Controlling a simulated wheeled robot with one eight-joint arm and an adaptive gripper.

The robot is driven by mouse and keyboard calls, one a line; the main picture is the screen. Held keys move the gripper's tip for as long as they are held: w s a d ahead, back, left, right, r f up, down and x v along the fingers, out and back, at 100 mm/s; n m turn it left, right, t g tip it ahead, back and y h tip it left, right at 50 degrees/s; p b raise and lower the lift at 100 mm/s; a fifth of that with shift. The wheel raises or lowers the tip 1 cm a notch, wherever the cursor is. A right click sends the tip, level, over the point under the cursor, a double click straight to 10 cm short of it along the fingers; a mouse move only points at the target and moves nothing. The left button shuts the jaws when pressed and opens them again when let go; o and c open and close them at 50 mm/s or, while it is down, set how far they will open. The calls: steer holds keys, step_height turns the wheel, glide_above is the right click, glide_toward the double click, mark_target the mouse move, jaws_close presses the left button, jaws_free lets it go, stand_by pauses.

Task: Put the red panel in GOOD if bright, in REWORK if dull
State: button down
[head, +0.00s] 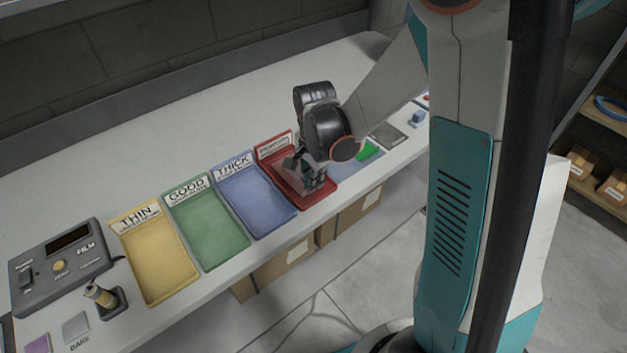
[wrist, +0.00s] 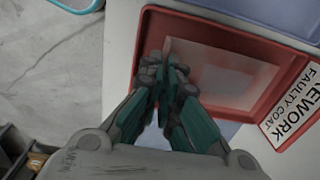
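A pale, pinkish flat panel (wrist: 222,72) shows inside the red REWORK tray (wrist: 262,127) in the wrist view. It looks matt, with no clear shine. My gripper (wrist: 165,70) is over this tray, its fingertips close together at the panel's left edge. I cannot tell whether they pinch it or whether the panel lies flat on the tray floor. In the head view my gripper (head: 310,180) is low over the red tray (head: 318,196) and hides part of it. The green GOOD tray (head: 207,228) looks empty, two places to the left.
The blue THICK tray (head: 256,202) and yellow THIN tray (head: 157,258) look empty. A FILM gauge (head: 62,268) and a small stand (head: 105,298) are at the left end. A green piece (head: 367,150) and a grey plate (head: 388,136) lie right of my gripper. The table behind the trays is clear.

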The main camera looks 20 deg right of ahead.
steer(key=shift+f+b, duration=0.45)
steer(key=shift+f, duration=0.1)
steer(key=c, duration=1.7)
jaws_free()
step_height(320, 180, up, 12)
steer(key=shift+s, duration=0.1)
